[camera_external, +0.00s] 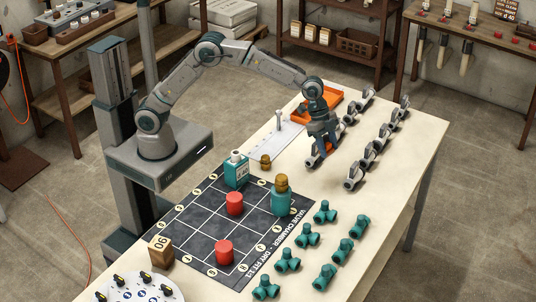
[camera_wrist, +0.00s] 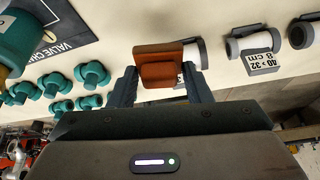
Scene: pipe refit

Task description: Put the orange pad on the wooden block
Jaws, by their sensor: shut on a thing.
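My gripper (camera_external: 322,150) is low over the right part of the table, among the grey pipe fittings. It is shut on the orange pad (camera_wrist: 160,74), which sits between the two fingertips in the wrist view. A little of its orange shows beside the fingers in the external view; the rest is hidden there. A grey-white fitting is close behind or under the pad, and I cannot tell whether they touch. The wooden block (camera_external: 161,250), with dark digits on its face, stands at the near left corner of the dark grid mat, far from my gripper.
The grid mat (camera_external: 193,222) carries two red cylinders (camera_external: 235,204), a teal bottle (camera_external: 237,170) and a teal jar with a tan top (camera_external: 281,196). Several teal fittings (camera_external: 308,235) stand right of it. An orange tray (camera_external: 337,98) lies behind my gripper. A round white dial plate (camera_external: 137,290) is at the near left.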

